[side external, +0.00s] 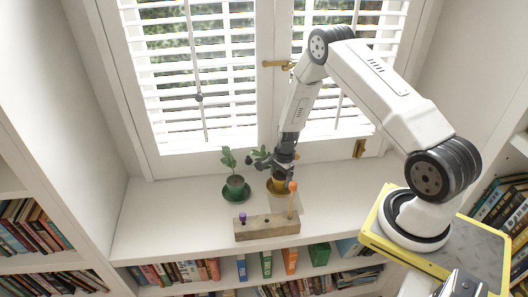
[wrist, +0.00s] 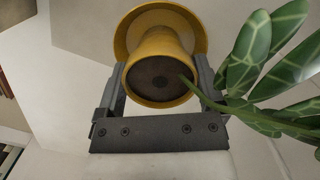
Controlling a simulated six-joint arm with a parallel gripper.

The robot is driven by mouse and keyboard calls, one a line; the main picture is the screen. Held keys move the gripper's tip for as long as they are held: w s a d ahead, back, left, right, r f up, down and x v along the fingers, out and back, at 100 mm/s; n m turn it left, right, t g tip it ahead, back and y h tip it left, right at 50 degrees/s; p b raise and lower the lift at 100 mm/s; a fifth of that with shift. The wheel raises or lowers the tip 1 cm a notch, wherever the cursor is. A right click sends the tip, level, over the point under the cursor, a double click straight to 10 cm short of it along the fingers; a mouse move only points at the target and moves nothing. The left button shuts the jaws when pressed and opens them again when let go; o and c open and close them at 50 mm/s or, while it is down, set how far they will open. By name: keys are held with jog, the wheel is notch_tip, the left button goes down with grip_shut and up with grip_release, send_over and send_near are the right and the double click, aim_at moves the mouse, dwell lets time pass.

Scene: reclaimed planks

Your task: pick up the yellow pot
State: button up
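The yellow pot (wrist: 159,42) stands upright on a yellow saucer (wrist: 186,14), with dark soil (wrist: 156,80) and a leafy plant (wrist: 262,55) leaning to the right in the wrist view. In the side view the yellow pot (side external: 276,188) is on the white sill, partly hidden by my gripper (side external: 282,168). In the wrist view my gripper (wrist: 160,70) has one finger on each side of the pot, just below its rim. The fingers are very near the pot wall; whether they press on it I cannot tell.
A green pot (side external: 235,182) with a plant stands on a green saucer just left. Shuttered windows (side external: 190,75) rise behind. The left sill (side external: 160,215) is clear.

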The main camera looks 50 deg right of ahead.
grip_shut()
jog(key=shift+r, duration=0.15)
jog(key=shift+r, duration=1.05)
jog(key=s+a+r, duration=0.4)
jog(key=s+r, duration=0.6)
jog(key=s, duration=0.3)
jog(key=shift+s+r, duration=0.2)
jog(key=shift+r, duration=0.15)
jog(key=shift+a, duration=0.1)
jog(key=shift+r, duration=0.2)
jog(key=shift+r, duration=1.25)
